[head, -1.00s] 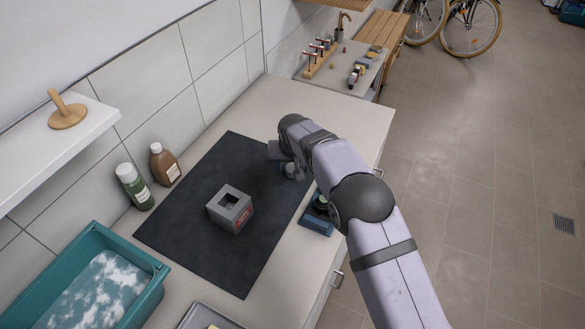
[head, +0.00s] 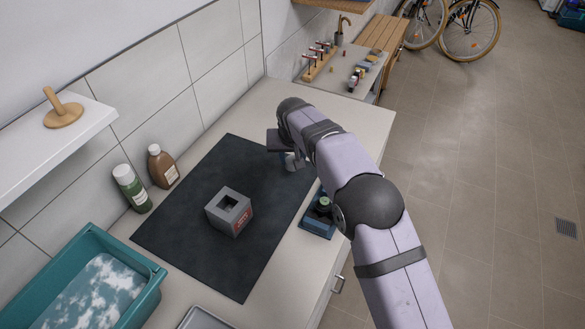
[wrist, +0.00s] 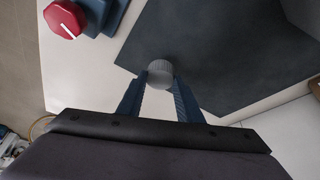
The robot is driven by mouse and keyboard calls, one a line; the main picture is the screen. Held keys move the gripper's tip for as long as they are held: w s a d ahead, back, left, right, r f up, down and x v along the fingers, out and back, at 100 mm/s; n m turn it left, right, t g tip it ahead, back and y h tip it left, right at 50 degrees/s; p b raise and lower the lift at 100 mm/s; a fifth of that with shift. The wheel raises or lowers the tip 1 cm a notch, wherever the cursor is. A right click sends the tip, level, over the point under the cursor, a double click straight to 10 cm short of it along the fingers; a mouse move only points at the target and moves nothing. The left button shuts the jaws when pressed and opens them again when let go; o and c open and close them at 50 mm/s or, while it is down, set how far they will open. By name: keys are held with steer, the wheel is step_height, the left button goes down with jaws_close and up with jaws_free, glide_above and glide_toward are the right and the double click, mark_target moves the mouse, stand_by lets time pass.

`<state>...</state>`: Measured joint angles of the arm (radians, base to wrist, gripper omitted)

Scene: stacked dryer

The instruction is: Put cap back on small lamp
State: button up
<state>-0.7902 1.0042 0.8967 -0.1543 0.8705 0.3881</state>
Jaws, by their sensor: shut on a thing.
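My gripper (wrist: 160,88) is shut on a grey ribbed cap (wrist: 160,72), which sits between the tips of its blue fingers in the wrist view. In the head view the gripper is over the far right part of the dark mat, and the arm partly hides it. A small blue device (head: 317,226) with a dark round part on top stands on the counter at the mat's right edge, partly behind my arm. A blue body with a red knob (wrist: 65,18) shows at the wrist view's upper left. I cannot tell which thing is the lamp.
A grey block (head: 229,211) with a square hole stands on the dark mat (head: 185,228). Green (head: 131,187) and brown (head: 162,167) bottles stand by the wall. A teal basin (head: 140,290) is at the lower left. The mat's far part is mostly clear.

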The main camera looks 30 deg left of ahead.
step_height(320, 180, up, 6)
steer(key=shift+f+b, duration=0.15)
steer(key=shift+b, duration=0.35)
steer(key=shift+s+d+r+p, duration=0.2)
steer(key=shift+d+r+p, duration=0.25)
steer(key=shift+d+r, duration=0.1)
steer(key=s+d+r+p, duration=0.3)
steer(key=s+d+p, duration=0.2)
steer(key=s+d, duration=0.4)
steer(key=d, duration=0.4)
steer(key=shift+s+r, duration=0.15)
steer(key=shift+s, duration=0.2)
steer(key=shift+f, duration=0.2)
steer(key=shift+f+b, duration=2.15)
steer(key=shift+f, duration=0.4)
steer(key=shift+f+b, duration=0.6)
steer(key=shift+f, duration=0.1)
stand_by(0.4)
stand_by(0.3)
